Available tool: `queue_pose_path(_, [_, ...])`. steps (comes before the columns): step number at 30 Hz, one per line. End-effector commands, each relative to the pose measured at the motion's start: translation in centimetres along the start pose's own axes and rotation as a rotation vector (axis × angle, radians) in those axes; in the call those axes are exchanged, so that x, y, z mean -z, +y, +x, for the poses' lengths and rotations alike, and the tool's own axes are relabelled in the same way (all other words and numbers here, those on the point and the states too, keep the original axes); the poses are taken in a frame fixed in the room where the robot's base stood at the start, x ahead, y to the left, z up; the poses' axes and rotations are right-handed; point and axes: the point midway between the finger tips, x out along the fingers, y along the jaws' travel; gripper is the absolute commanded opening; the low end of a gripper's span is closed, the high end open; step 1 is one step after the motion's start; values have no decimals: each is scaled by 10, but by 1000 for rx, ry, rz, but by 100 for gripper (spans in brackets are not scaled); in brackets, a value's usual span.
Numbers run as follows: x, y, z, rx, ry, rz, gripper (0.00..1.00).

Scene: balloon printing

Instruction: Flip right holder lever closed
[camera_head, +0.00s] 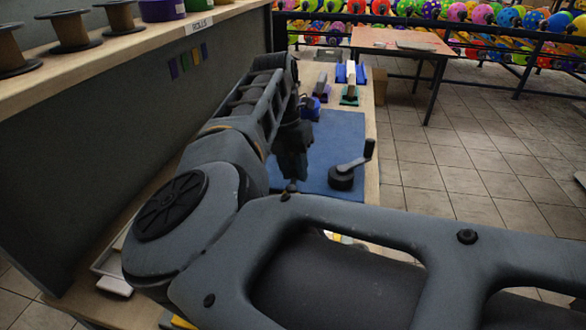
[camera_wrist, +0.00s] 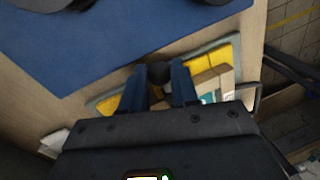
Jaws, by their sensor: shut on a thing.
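In the wrist view my gripper (camera_wrist: 159,84) has its two blue-grey fingers on either side of a dark round knob (camera_wrist: 158,72) and is shut on it. The knob looks like the end of a lever; its shaft and the holder under it are hidden. In the head view my gripper (camera_head: 291,172) points down near the left side of the blue mat (camera_head: 322,135), and a small dark ball shows at its tip. My arm hides much of the near bench, so I cannot tell the lever's angle.
A dark crank (camera_head: 343,178) stands on the mat, right of my gripper. A grey tray with yellow pads (camera_wrist: 223,55) and a tan box (camera_wrist: 208,84) lie near the fingers. Holders with blue parts (camera_head: 350,74) stand at the bench's far end. The shelf (camera_head: 125,42) is at left.

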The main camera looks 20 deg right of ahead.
Motion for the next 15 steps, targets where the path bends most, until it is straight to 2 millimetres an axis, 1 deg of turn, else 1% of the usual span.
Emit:
queue_pose_path(2, [1, 0, 0, 1, 2, -1, 0])
queue_pose_path(3, [1, 0, 1, 1, 2, -1, 31])
queue_pose_path(10, [0, 0, 0, 1, 1, -1, 53])
queue_pose_path(15, [0, 0, 0, 1, 0, -1, 54])
